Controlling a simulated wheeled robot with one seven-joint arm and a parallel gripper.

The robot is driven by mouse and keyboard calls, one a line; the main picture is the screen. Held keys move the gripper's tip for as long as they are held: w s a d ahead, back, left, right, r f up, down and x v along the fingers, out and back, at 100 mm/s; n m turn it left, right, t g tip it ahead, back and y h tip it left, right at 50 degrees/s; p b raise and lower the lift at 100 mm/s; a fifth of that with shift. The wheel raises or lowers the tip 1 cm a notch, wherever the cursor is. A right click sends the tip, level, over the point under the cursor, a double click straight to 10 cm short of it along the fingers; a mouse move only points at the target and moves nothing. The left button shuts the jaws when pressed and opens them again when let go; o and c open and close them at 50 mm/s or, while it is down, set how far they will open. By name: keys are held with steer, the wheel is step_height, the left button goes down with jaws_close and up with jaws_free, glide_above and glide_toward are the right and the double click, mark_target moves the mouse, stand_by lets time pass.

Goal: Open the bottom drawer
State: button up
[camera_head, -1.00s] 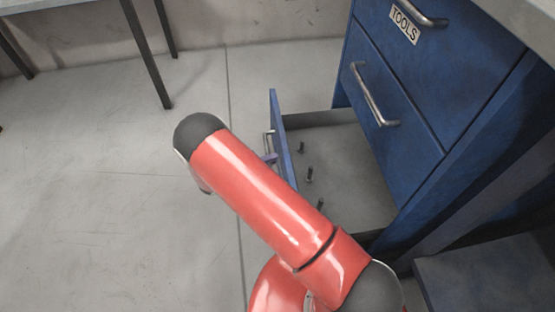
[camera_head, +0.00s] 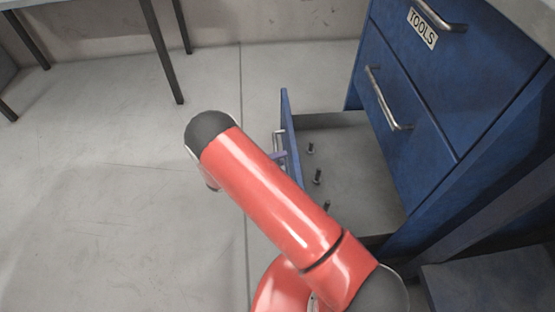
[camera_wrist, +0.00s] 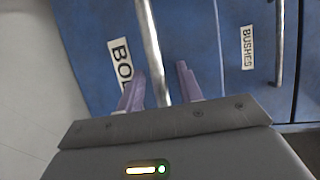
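The bottom drawer (camera_head: 350,165) of the blue cabinet is pulled well out, with several bolts standing on its grey floor. Its blue front (camera_head: 291,150) has a metal handle (camera_head: 277,142), partly hidden by my red arm. In the wrist view, the same handle (camera_wrist: 149,35) runs as a bar between the two purple fingers of my gripper (camera_wrist: 160,78). The fingers stand apart on either side of the bar, with a visible gap on the right. A label starting "BOL" (camera_wrist: 119,60) is partly hidden by the left finger.
Above, a closed drawer with a handle (camera_head: 388,100) and a drawer labelled "TOOLS" (camera_head: 423,28) sit in the cabinet. A "BUSHES" label (camera_wrist: 248,48) shows in the wrist view. A table leg (camera_head: 163,55) stands back left. The floor (camera_head: 100,200) at left is clear.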

steer(key=v, duration=0.7)
steer(key=shift+a, duration=0.35)
steer(key=shift+s, duration=0.1)
